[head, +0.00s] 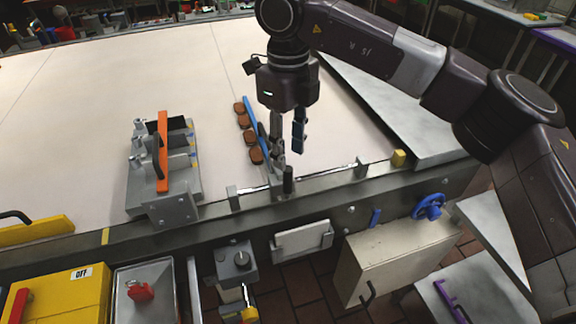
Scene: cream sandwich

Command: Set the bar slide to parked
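The bar slide is a grey carriage with an upright black knob (288,180). It sits on a thin metal rail (325,172) along the front edge of the belt, between two grey end posts. A blue bar (251,112) reaches from the carriage area back over the belt, beside several brown biscuits (242,122). My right gripper (288,150) points down just above and behind the knob. Its two fingers are apart, with no object visible between them. It hides part of the bar and carriage. My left gripper is not in view.
A yellow block (398,157) stands on the front edge right of the rail. A grey fixture with an orange lever (162,150) stands left of the biscuits. A blue handwheel (428,207) and a white box (385,262) are below right. The belt behind is mostly clear.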

